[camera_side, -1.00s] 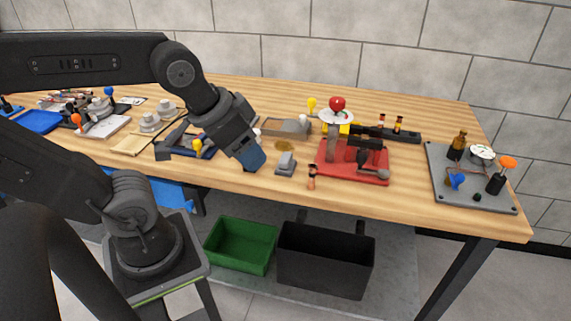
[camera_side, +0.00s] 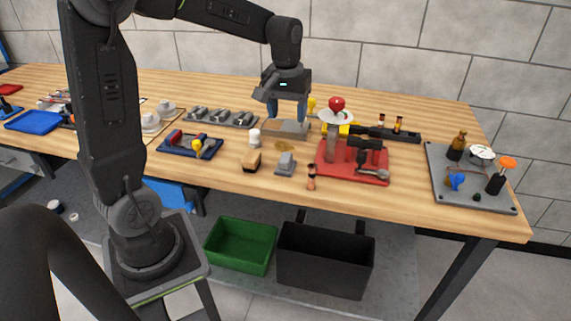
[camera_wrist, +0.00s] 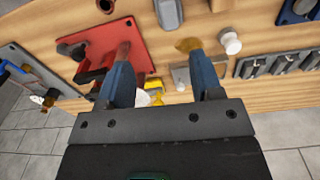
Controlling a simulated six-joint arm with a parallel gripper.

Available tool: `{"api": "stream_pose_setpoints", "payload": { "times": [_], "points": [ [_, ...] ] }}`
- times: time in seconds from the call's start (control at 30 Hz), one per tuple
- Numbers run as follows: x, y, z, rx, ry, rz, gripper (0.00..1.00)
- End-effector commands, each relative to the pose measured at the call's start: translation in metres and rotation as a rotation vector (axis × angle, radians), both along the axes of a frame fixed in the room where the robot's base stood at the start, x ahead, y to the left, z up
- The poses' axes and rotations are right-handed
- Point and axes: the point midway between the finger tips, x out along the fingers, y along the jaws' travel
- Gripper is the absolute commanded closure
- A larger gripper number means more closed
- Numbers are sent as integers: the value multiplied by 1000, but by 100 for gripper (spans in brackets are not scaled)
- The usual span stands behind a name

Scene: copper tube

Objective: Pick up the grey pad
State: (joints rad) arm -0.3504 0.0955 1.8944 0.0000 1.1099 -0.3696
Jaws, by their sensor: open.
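A flat grey piece, which looks like the grey pad (camera_side: 287,133), lies toward the back of the table. My gripper (camera_side: 287,118) is above it, pointing down, with blue fingers. In the wrist view my gripper (camera_wrist: 163,88) is open, its fingers spread apart with nothing held between them. The grey pad (camera_wrist: 181,78) shows there beside the right finger, which hides part of it. I cannot tell how high the fingertips are above it. A smaller grey block (camera_side: 286,163) stands nearer the front edge.
The red fixture (camera_side: 353,170) with dark parts is to the right. A white cylinder (camera_side: 254,138), a tan patch (camera_side: 284,146) and a tan block (camera_side: 252,160) are close by. A grey rack (camera_side: 215,117) is to the left. A yellow bulb shape (camera_side: 311,104) stands behind.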

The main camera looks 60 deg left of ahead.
Motion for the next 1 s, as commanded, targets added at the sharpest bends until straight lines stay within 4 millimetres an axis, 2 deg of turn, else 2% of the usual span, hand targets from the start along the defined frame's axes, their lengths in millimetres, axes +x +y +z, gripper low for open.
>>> {"api": "stream_pose_setpoints", "payload": {
  "times": [0.1,0.2,0.27,0.6,0.87,1.0],
  "points": [
    [9,14,-10,-13,31,53,40],
    [11,18,-17,-17,41,68,40],
    [11,18,-24,-17,45,69,40],
    [10,18,-85,-17,43,66,40],
    [10,18,-104,-17,41,66,40],
    [8,21,-125,-17,43,67,40]
  ]
}}
